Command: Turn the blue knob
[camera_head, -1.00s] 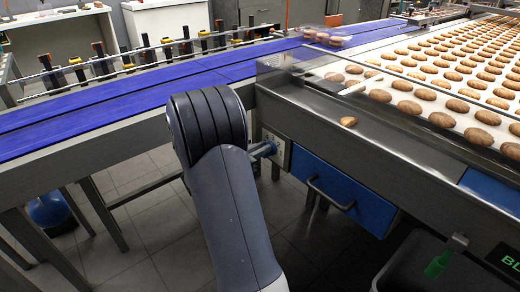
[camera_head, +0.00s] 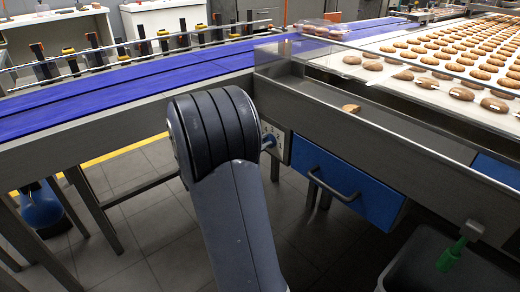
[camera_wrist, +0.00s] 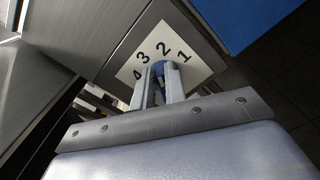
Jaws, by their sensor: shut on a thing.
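The blue knob (camera_wrist: 159,69) sits in front of a white number plate (camera_wrist: 142,72) in the wrist view. Which number the knob points to cannot be told. In the head view the plate (camera_head: 280,146) is on the front of the machine frame, partly behind my arm, and the gripper is hidden.
A blue drawer (camera_head: 345,188) with a dark handle is right of the plate. A blue conveyor (camera_head: 120,97) runs behind my arm. Biscuits lie on a pale belt (camera_head: 405,86) at the right. A green-handled part (camera_head: 452,254) hangs at lower right. Floor shows below the frame.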

